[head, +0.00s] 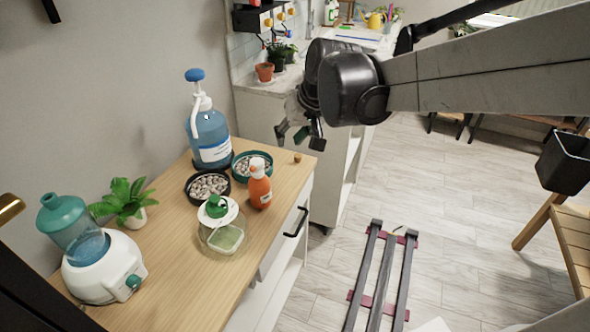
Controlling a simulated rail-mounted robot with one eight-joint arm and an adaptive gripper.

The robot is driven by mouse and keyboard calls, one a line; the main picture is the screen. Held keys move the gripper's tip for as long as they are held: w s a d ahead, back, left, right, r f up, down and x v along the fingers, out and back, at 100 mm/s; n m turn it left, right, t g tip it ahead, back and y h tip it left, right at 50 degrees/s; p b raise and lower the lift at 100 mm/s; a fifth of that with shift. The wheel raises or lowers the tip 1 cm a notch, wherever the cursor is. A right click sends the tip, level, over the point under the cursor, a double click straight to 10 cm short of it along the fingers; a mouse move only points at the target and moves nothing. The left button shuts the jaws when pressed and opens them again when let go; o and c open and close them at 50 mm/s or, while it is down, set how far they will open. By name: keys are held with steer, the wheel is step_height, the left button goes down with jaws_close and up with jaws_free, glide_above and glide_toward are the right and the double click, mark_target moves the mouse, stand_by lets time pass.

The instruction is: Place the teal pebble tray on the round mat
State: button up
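The teal pebble tray (235,168) is a round dish with a teal rim and grey-white pebbles. It stands on the wooden cabinet top, partly hidden by an orange bottle. My gripper (299,139) hangs in the air above and to the right of the tray. Its dark fingers are spread apart with nothing visible between them. No round mat shows clearly. A dark round edge (229,165) shows under the blue pump bottle, but I cannot tell whether it is a mat or the bottle's base.
A black pebble tray (188,191), the blue pump bottle (208,132), the orange bottle (260,188) and a glass jar (222,238) crowd the teal tray. A leafy plant (125,199) and a white-teal dispenser (103,268) stand nearer.

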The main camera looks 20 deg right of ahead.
steer(key=s+a+f+t+h, duration=0.1)
steer(key=s+a, duration=0.1)
steer(key=s, duration=1.7)
steer(key=shift+t+h, duration=0.3)
